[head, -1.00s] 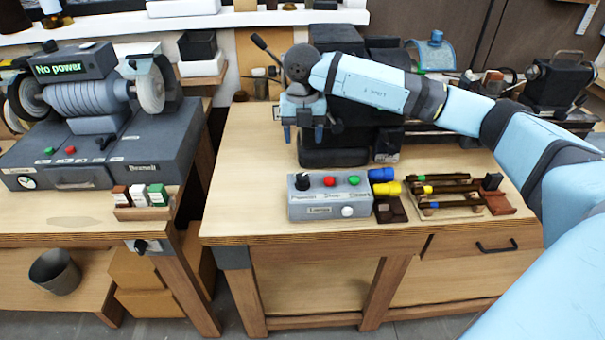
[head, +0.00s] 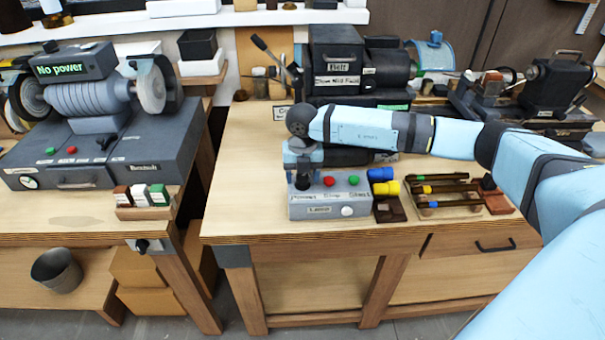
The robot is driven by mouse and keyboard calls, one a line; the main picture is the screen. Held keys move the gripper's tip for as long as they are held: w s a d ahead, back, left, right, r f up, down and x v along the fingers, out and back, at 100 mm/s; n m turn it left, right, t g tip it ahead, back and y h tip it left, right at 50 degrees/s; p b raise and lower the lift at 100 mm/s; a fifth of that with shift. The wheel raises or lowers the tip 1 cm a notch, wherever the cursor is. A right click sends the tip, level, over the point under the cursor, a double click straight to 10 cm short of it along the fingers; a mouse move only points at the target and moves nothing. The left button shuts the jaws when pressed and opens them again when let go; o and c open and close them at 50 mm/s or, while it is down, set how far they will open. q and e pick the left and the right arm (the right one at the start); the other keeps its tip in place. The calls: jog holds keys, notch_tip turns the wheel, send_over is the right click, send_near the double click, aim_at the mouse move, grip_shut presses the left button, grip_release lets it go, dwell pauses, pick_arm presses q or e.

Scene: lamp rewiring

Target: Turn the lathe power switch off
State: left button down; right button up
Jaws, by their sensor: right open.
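The grey lathe control box (head: 312,206) stands near the front edge of the right bench. It has a black power knob (head: 302,182) at left, a red button (head: 329,181), a green button (head: 354,180) and a white round part on its front. My right gripper (head: 303,170) is open and points down at the knob, with its fingers around or just above the knob top; I cannot tell if they touch. The lathe (head: 345,60) stands at the back of the bench, partly behind my right arm. My left gripper is not in view.
Blue and yellow cylinders (head: 384,181) and a wooden rack of tools (head: 445,190) sit right of the box. A grinder (head: 90,98) showing "No power" and small coloured blocks (head: 140,195) are on the left bench. Bench top left of the box is clear.

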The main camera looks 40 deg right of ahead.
jog(key=c, duration=0.9)
